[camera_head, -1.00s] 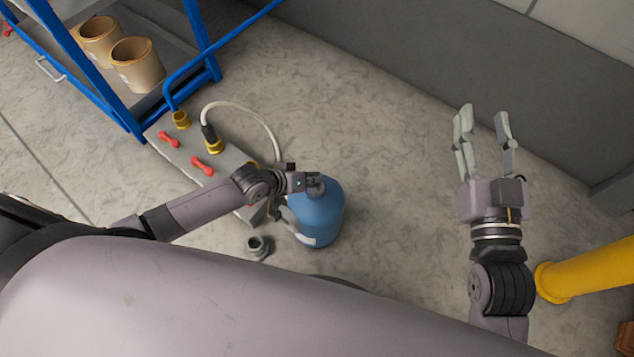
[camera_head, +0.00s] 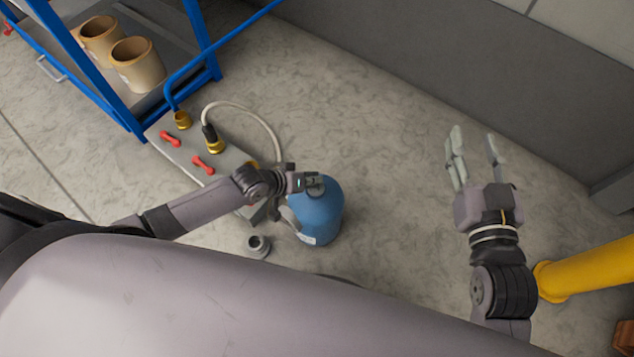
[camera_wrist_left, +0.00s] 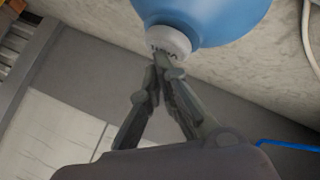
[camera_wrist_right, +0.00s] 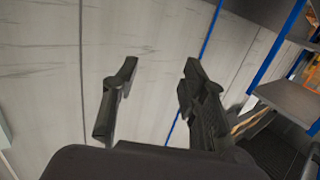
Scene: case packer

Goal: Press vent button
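A blue rounded tank (camera_head: 318,215) stands on the floor, centre of the head view. In the left wrist view its blue body (camera_wrist_left: 205,12) shows at the top, with a pale grey round cap (camera_wrist_left: 168,40) bearing small dark lettering I cannot read surely. My left gripper (camera_head: 318,181) is at the top of the tank. In the left wrist view its fingertips (camera_wrist_left: 163,62) are together at the cap's edge, with nothing visible between them; whether they touch the cap is unclear. My right gripper (camera_head: 474,138) is open and empty, away to the right; its spread fingers also show in the right wrist view (camera_wrist_right: 158,78).
A grey box (camera_head: 182,158) with red levers (camera_head: 170,138) and a white hose (camera_head: 262,118) lies left of the tank. A blue-framed cart (camera_head: 105,95) carries two tan buckets (camera_head: 137,64). A small grey fitting (camera_head: 258,245) and a yellow post (camera_head: 590,272) stand nearby.

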